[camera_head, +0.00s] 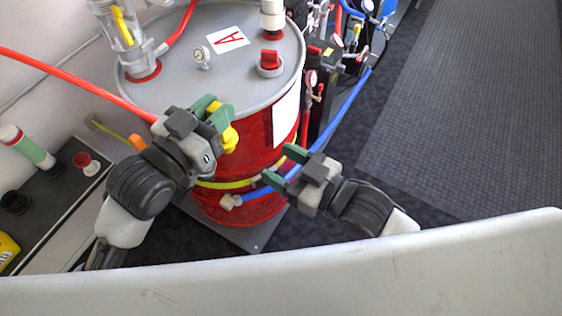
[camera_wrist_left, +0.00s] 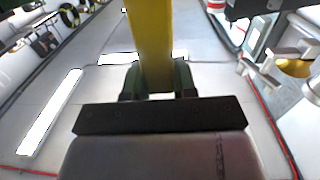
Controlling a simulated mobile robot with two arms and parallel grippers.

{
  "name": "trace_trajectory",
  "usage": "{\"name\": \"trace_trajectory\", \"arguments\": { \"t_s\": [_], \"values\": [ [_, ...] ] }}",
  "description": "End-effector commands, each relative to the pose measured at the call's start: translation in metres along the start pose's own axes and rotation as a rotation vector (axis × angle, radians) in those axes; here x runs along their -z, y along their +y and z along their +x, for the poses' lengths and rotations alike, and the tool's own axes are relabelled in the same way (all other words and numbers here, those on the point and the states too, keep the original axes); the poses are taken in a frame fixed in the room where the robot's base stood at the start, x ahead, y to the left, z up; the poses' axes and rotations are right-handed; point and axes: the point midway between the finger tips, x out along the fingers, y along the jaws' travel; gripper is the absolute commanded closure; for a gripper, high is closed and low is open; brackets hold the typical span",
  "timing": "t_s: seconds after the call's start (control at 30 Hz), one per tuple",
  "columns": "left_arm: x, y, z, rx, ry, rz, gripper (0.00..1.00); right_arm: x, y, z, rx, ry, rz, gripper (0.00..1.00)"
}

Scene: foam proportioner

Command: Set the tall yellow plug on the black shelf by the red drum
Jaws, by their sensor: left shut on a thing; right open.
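My left gripper (camera_head: 216,116) is shut on the tall yellow plug (camera_head: 229,138) and holds it in front of the red drum (camera_head: 256,150). In the left wrist view the plug (camera_wrist_left: 151,42) stands between the two green fingers (camera_wrist_left: 157,80) and runs out of the top of the picture. In the head view most of the plug is hidden by the gripper. My right gripper (camera_head: 284,167) is open and empty at the front right of the drum. The black shelf (camera_head: 50,215) is at the left, apart from the plug.
The shelf bears a green-and-white cylinder (camera_head: 27,147), a red-and-white cap (camera_head: 86,163), a black round piece (camera_head: 15,202) and a yellow item (camera_head: 6,249). A red hose (camera_head: 75,83) crosses above it. Blue hoses and gauges crowd the drum's right side.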

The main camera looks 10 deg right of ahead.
Motion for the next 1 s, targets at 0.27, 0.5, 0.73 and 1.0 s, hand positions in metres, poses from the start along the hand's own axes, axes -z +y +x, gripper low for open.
{"name": "trace_trajectory", "arguments": {
  "t_s": [0.27,0.5,0.73,1.0],
  "values": [
    [0.0,0.0,0.0,0.0,0.001,0.0,1.0,0.029,-0.017,0.0,0.048,0.054,0.001,0.43],
    [0.0,0.0,0.0,0.0,0.0,0.0,1.0,0.032,-0.018,0.039,0.047,0.057,0.002,0.43],
    [0.0,0.0,0.0,0.0,0.001,0.0,1.0,0.033,-0.02,0.082,0.046,0.055,0.0,0.43],
    [0.0,0.0,0.0,-0.001,0.001,-0.001,1.0,0.034,-0.022,0.109,0.047,0.052,0.001,0.43]
  ]
}}
